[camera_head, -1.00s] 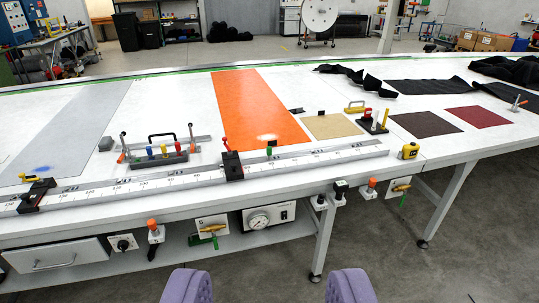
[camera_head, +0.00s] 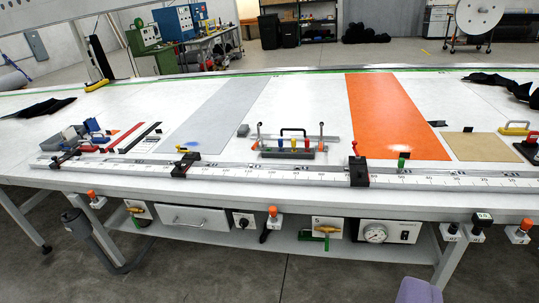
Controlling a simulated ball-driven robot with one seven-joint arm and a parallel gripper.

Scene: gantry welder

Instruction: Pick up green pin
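A small upright green pin (camera_head: 402,163) with a dark tip stands at the back edge of the white ruler rail, just right of a black clamp block (camera_head: 359,174). Its lower end is too small to make out. A red-topped pin (camera_head: 354,147) rises from the black block. I see no gripper fingers in this view, and nothing touches the pins.
A long white table (camera_head: 240,120) fills the view, with orange (camera_head: 385,115) and grey (camera_head: 212,112) strips on it. Orange knobs and a gauge (camera_head: 375,233) sit along its front. A purple rounded part (camera_head: 420,291) shows at the bottom edge. The floor in front is clear.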

